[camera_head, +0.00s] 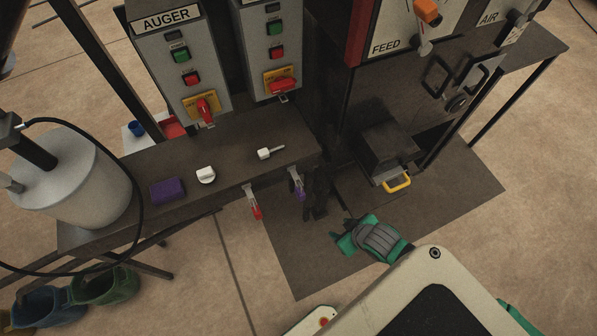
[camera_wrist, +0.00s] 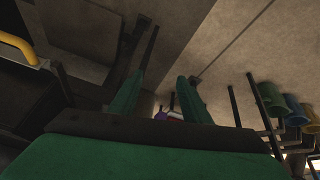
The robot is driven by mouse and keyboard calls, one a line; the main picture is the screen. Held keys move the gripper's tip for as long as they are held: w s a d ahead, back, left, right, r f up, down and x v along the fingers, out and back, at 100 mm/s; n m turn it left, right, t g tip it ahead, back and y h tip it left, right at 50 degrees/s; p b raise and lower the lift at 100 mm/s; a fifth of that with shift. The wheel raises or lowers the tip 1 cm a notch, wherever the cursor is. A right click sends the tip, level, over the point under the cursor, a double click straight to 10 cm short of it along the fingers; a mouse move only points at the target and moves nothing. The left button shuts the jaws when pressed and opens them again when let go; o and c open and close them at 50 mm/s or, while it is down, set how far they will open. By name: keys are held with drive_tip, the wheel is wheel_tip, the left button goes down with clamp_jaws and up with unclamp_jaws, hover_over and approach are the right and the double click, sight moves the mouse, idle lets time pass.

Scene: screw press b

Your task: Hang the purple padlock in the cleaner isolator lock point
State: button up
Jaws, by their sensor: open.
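The purple padlock (camera_head: 297,183) hangs at the front edge of the dark bench, right of a red padlock (camera_head: 253,203). In the wrist view a small purple patch (camera_wrist: 176,116) shows low between the fingers, partly hidden. My gripper (camera_head: 338,238), with green fingers, is below and right of the purple padlock, apart from it. In the wrist view my gripper (camera_wrist: 160,85) is open, with nothing held. The middle panel has a red isolator handle (camera_head: 284,86) on a yellow plate, with a small metal lock tab (camera_head: 283,99) below. That panel's name is cut off.
The AUGER panel (camera_head: 167,22) stands left with a similar red handle. The bench (camera_head: 232,152) holds a purple block (camera_head: 167,190), a white knob (camera_head: 205,174) and a white-handled tool (camera_head: 266,153). A dark box with a yellow handle (camera_head: 397,184) stands right.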

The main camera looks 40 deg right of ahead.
drive_tip(key=w+d+r+g, duration=0.2)
drive_tip(key=w+d, duration=0.2)
drive_tip(key=w, duration=0.2)
wheel_tip(320, 180, up, 9)
drive_tip(key=m+g, duration=0.1)
drive_tip(key=g, duration=0.2)
hover_over(300, 191)
drive_tip(key=w, duration=0.1)
drive_tip(key=shift+w+d+r+y, duration=0.1)
drive_tip(key=shift+d+y, duration=0.1)
drive_tip(key=shift+y, duration=0.2)
wheel_tip(300, 191, down, 11)
drive_tip(key=shift+r, duration=0.15)
clamp_jaws()
unclamp_jaws()
drive_tip(key=shift+a, duration=0.1)
